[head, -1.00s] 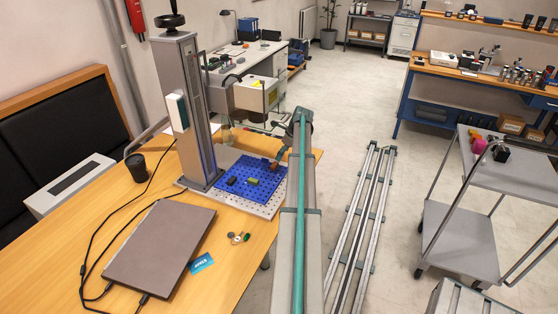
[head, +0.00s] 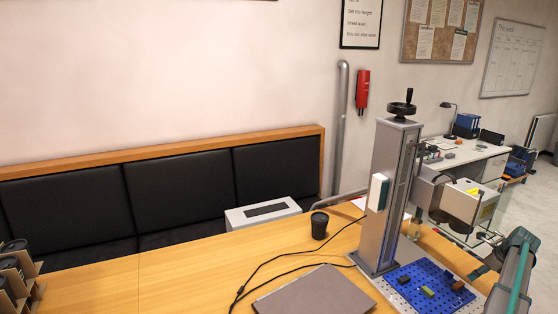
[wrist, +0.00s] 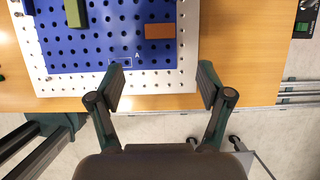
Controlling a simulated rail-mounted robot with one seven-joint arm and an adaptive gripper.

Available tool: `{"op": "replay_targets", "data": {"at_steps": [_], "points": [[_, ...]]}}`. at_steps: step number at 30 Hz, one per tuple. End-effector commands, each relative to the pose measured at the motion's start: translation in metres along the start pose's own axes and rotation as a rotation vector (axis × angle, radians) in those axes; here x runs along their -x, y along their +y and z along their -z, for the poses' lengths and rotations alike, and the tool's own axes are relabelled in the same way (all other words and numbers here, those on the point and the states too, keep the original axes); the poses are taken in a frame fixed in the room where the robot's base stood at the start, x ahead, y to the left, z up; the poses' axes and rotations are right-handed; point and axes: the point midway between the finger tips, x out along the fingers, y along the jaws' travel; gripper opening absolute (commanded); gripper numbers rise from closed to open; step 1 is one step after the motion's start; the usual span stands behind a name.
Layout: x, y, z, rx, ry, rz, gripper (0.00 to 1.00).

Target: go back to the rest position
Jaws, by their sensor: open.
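My gripper (wrist: 162,88) is open and empty in the wrist view. Its fingertips are over the front edge of the blue perforated plate (wrist: 100,50) and the white board (wrist: 190,85) under it. A brown block (wrist: 159,31) and a green block (wrist: 75,12) lie on the blue plate ahead of the fingers. In the head view my arm reaches in at the lower right, and the gripper there is mostly hidden behind it. The blue plate (head: 408,292) carries a brown block (head: 457,286), a green block (head: 428,292) and a dark block (head: 404,279).
The laser marker's tall grey column (head: 385,200) stands beside the plate, with its head (head: 465,202) overhanging. A black cup (head: 319,226), a laptop (head: 315,292) and cables lie on the wooden table (head: 190,275). A cup rack (head: 15,275) is at the far left. Floor shows beyond the table edge.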

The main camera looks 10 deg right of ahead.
Motion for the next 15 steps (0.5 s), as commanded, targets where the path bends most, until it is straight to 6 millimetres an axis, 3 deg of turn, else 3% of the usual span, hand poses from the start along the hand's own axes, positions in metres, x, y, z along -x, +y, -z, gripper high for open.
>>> {"op": "replay_targets", "data": {"at_steps": [15], "points": [[-0.085,0.000,0.000,0.000,0.000,-0.001,0.78]]}}
